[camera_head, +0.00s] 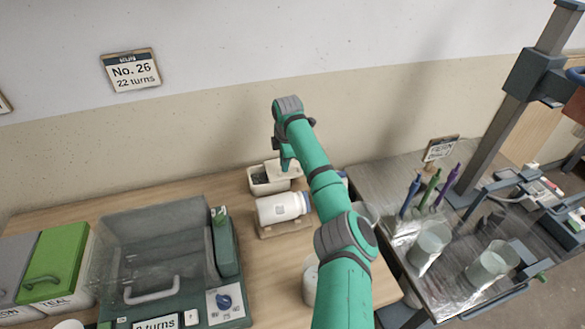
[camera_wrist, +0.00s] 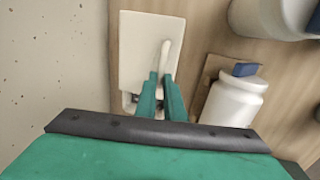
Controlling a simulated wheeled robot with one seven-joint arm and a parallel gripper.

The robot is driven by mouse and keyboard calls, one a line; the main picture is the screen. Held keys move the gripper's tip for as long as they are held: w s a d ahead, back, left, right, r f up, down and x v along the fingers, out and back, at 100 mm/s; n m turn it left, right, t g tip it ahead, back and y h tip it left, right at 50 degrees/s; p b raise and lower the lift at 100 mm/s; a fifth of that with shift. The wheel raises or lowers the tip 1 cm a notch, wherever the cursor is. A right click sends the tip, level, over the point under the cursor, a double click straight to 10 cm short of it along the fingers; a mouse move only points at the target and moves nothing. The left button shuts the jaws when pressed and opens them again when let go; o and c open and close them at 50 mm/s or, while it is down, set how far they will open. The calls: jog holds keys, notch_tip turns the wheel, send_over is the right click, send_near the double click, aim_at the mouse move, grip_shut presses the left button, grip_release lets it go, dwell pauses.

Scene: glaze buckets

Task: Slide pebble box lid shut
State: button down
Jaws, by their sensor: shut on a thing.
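The pebble box (camera_head: 268,186) is a small white box on the wooden table near the wall. Its flat white lid (camera_wrist: 138,45) fills the upper part of the wrist view and has a raised bar handle (camera_wrist: 165,52). My gripper (camera_wrist: 160,92) has its green fingers closed at the near end of this handle. A small gap with pebbles (camera_wrist: 129,100) shows beside the fingers at the lid's near edge. In the head view my gripper (camera_head: 286,164) reaches down over the box, and the arm hides part of its right side.
A white bottle (camera_head: 278,208) lies on a wooden stand close to the box, also in the wrist view (camera_wrist: 232,102). A clear-covered green machine (camera_head: 155,250) stands front left. A metal cart (camera_head: 395,180) with cups and pens is right. Bare table lies left of the box.

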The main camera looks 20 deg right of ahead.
jog(key=a, duration=0.5)
jog(key=shift+s+a+f, duration=0.1)
jog(key=shift+s+a, duration=0.1)
jog(key=shift+a, duration=0.05)
jog(key=shift+w+a, duration=0.2)
jog(key=shift+a, duration=0.5)
jog(key=c, duration=1.8)
grip_release()
jog(key=shift+a, duration=0.3)
jog(key=shift+c, duration=0.2)
jog(key=w+v, duration=0.2)
jog(key=v, duration=0.9)
send_over(270, 179)
jog(key=s+a, duration=0.1)
jog(key=s, duration=0.1)
jog(key=shift+a, duration=0.15)
jog(key=shift+w, duration=0.1)
